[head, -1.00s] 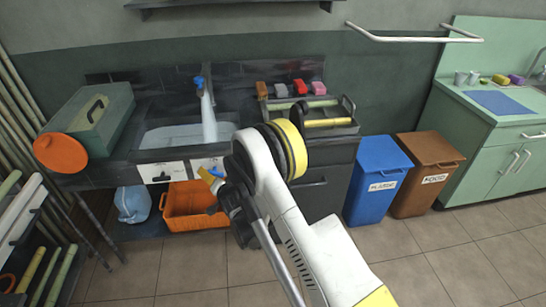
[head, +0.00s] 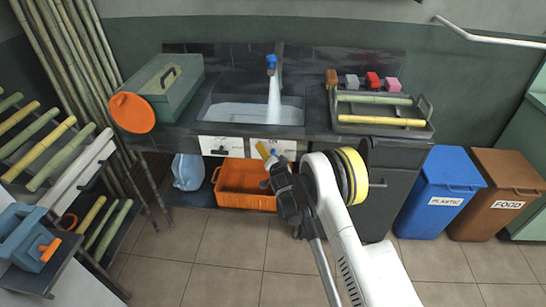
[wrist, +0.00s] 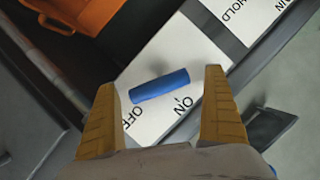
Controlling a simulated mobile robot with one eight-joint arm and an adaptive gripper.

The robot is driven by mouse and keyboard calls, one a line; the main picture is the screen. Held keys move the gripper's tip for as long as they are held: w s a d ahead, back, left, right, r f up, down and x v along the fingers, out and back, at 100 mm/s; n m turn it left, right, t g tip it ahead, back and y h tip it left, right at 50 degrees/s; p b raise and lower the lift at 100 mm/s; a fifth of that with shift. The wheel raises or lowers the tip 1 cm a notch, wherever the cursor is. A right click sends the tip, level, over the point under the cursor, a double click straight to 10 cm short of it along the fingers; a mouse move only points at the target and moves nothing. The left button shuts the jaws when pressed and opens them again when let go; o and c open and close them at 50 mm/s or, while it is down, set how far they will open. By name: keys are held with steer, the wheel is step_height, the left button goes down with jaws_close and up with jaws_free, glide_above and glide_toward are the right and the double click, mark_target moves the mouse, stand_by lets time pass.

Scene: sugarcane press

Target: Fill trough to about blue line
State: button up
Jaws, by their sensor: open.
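The trough (head: 214,108) is a grey basin set in the dark counter. A stream of water (head: 274,100) runs into it from a tap with a blue top (head: 271,61). Pale water covers the visible basin floor; I cannot make out a blue line. Below the trough's front edge is a white ON/OFF panel (head: 283,147), also in the wrist view (wrist: 150,68). Its blue handle (wrist: 160,85) lies between my fingertips in the picture, with no visible contact. My gripper (head: 266,156) is open and empty in front of this panel.
A second white panel (head: 222,147) sits left of it. An orange crate (head: 245,178) and a blue jug (head: 188,172) stand below. A green box (head: 165,90) and a tray of cane (head: 350,125) flank the trough. Blue and brown bins (head: 435,195) stand right. Floor in front is clear.

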steer(key=shift+w, duration=0.15)
steer(key=c, duration=1.3)
steer(key=shift+c, duration=0.2)
steer(key=shift+f+n+h, duration=0.1)
steer(key=shift+n+h, duration=0.7)
steer(key=shift+n, duration=0.4)
